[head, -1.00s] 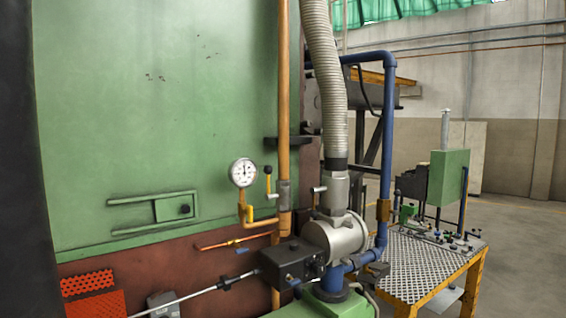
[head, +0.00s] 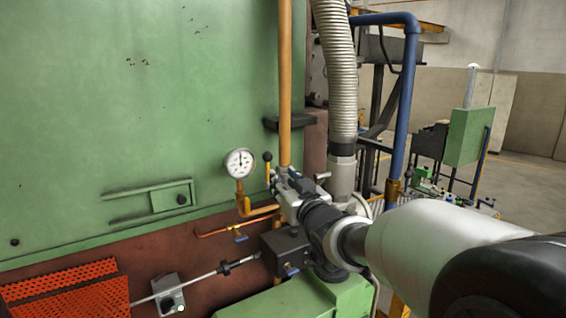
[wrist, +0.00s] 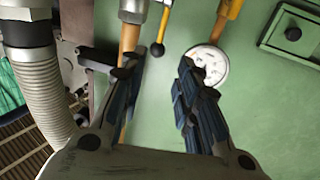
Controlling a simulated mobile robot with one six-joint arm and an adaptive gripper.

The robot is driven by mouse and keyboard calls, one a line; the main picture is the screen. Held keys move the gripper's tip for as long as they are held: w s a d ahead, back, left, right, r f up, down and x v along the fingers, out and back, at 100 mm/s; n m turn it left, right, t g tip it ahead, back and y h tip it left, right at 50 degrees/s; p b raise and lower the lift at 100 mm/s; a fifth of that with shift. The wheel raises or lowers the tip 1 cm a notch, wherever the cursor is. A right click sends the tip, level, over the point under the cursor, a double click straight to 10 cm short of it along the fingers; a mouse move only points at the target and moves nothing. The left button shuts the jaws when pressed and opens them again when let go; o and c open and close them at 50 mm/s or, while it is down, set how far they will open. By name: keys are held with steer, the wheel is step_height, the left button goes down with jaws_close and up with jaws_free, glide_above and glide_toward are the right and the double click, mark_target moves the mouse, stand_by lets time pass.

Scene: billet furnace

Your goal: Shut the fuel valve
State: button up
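A yellow lever with a black ball knob (head: 267,163) stands upright beside the vertical orange pipe (head: 285,75), roughly parallel to it. No label shows that it is the fuel valve. In the wrist view, where the scene appears upside down, the lever (wrist: 163,28) shows beyond and between my fingertips. My gripper (wrist: 157,65) is open and empty, with a wide gap between its fingers. In the head view my gripper (head: 284,182) is just right of and below the knob and covers the valve body. Whether it touches the lever cannot be told.
A round pressure gauge (head: 239,163) sits left of the lever. A small blue-handled valve (head: 239,235) is on a thin copper pipe below. A ribbed grey hose (head: 337,75) and blue pipe (head: 406,105) stand to the right. The green furnace wall (head: 130,110) lies behind.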

mark_target(268, 163)
steer(key=p+x, duration=0.2)
steer(key=x, duration=1)
steer(key=shift+c, duration=0.6)
jaws_close()
steer(key=shift+d, duration=0.1)
